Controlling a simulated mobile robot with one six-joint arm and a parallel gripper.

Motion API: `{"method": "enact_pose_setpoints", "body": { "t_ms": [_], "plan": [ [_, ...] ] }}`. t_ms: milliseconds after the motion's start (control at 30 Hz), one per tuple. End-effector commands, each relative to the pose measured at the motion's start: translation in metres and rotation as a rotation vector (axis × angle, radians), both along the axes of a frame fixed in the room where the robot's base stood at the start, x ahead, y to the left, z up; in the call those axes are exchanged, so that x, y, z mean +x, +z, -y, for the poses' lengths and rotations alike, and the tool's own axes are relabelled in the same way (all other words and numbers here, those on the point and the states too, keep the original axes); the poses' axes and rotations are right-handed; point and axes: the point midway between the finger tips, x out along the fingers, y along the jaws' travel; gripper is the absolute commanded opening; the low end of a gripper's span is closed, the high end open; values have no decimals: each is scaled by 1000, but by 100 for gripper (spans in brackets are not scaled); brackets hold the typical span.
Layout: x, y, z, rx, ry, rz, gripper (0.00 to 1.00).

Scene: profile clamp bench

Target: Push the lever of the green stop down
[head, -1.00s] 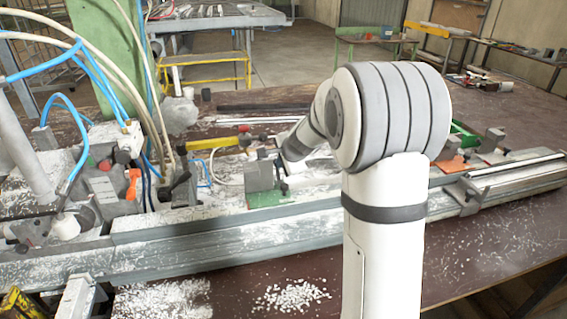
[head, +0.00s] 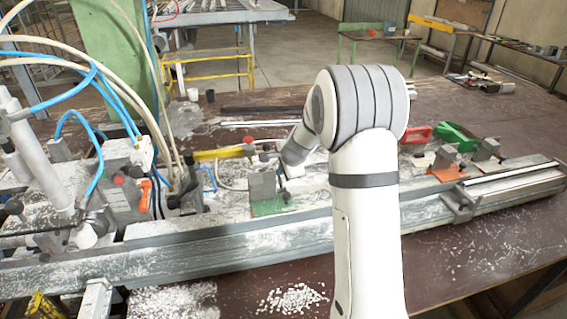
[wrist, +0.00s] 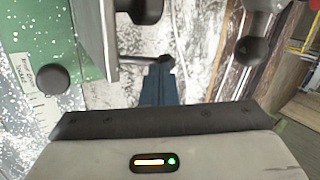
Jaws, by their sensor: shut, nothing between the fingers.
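The green stop is a grey metal block on a green base plate (head: 268,207), left of my arm in the head view. In the wrist view its speckled green plate (wrist: 45,35) fills the upper left, with a grey block (wrist: 92,35) beside it. A dark lever (wrist: 135,60) sticks out from the block to the right and ends in a small dark knob. My gripper (wrist: 160,66) is shut and empty, with its narrow fingertips at the knob end of the lever. I cannot tell whether they touch. In the head view my fingertips are hard to make out.
A long grey rail (head: 200,250) runs in front of the stop. Right of my arm are an orange plate (head: 448,173) with a grey block, a red handle (head: 416,134) and a green part (head: 456,138). Hoses and clamps crowd the left. White chips (head: 292,299) lie in front.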

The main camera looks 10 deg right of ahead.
Motion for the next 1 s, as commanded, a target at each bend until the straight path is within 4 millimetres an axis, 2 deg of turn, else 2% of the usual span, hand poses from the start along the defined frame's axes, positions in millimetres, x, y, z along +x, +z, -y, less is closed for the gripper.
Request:
{"method": "enact_pose_setpoints", "body": {
  "t_ms": [500,1000],
  "plan": [
    [28,-20,0,0,1,2,0],
    [36,-29,0,0,1,1,0]
  ]
}}
